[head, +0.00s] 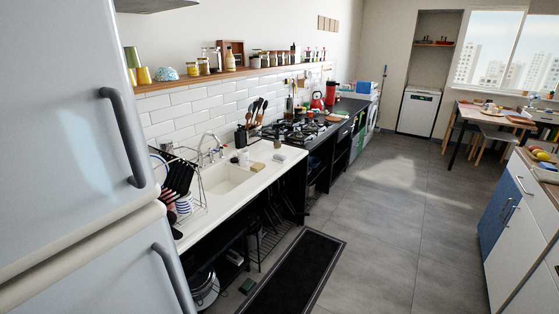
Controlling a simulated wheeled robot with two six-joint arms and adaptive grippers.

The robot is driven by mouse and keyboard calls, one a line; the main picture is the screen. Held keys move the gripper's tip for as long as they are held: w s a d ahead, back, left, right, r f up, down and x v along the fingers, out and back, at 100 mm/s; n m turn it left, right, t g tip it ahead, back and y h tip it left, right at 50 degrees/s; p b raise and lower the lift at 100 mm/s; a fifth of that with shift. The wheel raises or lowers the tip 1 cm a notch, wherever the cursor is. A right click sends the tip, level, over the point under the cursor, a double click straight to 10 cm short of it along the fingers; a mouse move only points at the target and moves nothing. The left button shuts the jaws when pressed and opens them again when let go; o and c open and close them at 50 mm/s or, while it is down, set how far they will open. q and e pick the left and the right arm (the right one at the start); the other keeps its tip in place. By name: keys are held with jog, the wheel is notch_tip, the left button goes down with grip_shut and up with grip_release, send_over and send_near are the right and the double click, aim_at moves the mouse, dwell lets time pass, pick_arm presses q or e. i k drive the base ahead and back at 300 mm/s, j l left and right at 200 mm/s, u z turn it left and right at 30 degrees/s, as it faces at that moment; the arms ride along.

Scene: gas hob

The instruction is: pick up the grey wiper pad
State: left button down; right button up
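A small grey block that looks like the grey wiper pad (279,157) lies on the white counter (290,151), to the right of the sink (226,178). It is small and far off, so its details are hard to tell. A tan sponge-like block (257,167) lies just left of it and nearer to me. Neither of my grippers shows in the head view.
A fridge (70,120) fills the near left. A dish rack (186,212) stands left of the sink. The gas hob (296,131) is beyond the counter. The middle floor is clear.

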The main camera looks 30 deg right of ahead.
aim_at(281, 159)
jog(key=i+l+u, duration=0.1)
jog(key=i+l, duration=0.2)
jog(key=l, duration=0.2)
jog(key=i+l+u, duration=0.15)
jog(key=i+l, duration=0.15)
jog(key=l, duration=0.2)
jog(key=i+l+u, duration=0.1)
jog(key=i+l, duration=0.15)
jog(key=l, duration=0.3)
jog(key=i+l+u, duration=0.1)
jog(key=i+l, duration=0.15)
jog(key=l, duration=0.35)
jog(key=i+l+u, duration=0.15)
jog(key=l, duration=0.45)
jog(key=i+l+u, duration=0.1)
jog(key=i+l, duration=0.2)
jog(key=l, duration=0.3)
jog(key=i+l+u, duration=0.1)
jog(key=l, duration=0.55)
jog(key=i+l+u, duration=0.15)
jog(key=l, duration=0.5)
jog(key=i+j, duration=0.05)
